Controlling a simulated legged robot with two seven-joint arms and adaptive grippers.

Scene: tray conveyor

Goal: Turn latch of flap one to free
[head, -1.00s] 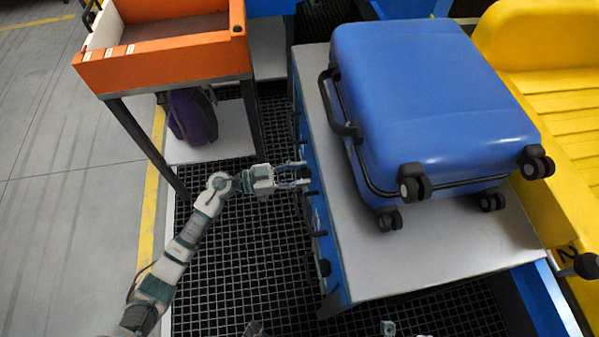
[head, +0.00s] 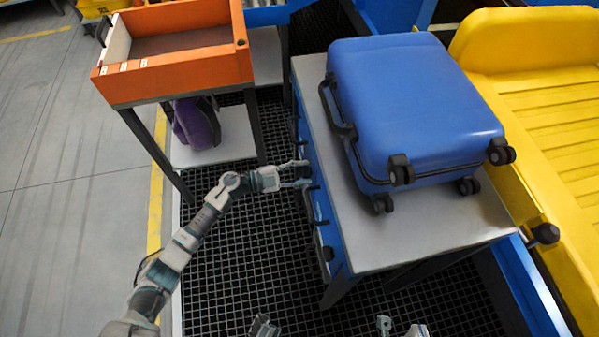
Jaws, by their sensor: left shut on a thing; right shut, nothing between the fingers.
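The blue side panel (head: 311,200) of the grey-topped stand carries several small black latches and fittings, such as a black latch (head: 321,223) below my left gripper. My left gripper (head: 301,174) reaches in from the left and is shut on a small part at that panel, which looks like a latch; the fingers mostly hide it. Which flap it belongs to and how far it is turned cannot be read. My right gripper (head: 401,327) shows only in part at the bottom edge, shut and empty, away from the panel.
A blue suitcase (head: 412,105) lies on the grey stand top (head: 440,233). An orange tray (head: 185,77) on dark legs stands at the left, with a purple bag (head: 197,122) below. A yellow tray (head: 555,110) is at the right. Dark grating (head: 235,270) lies open below.

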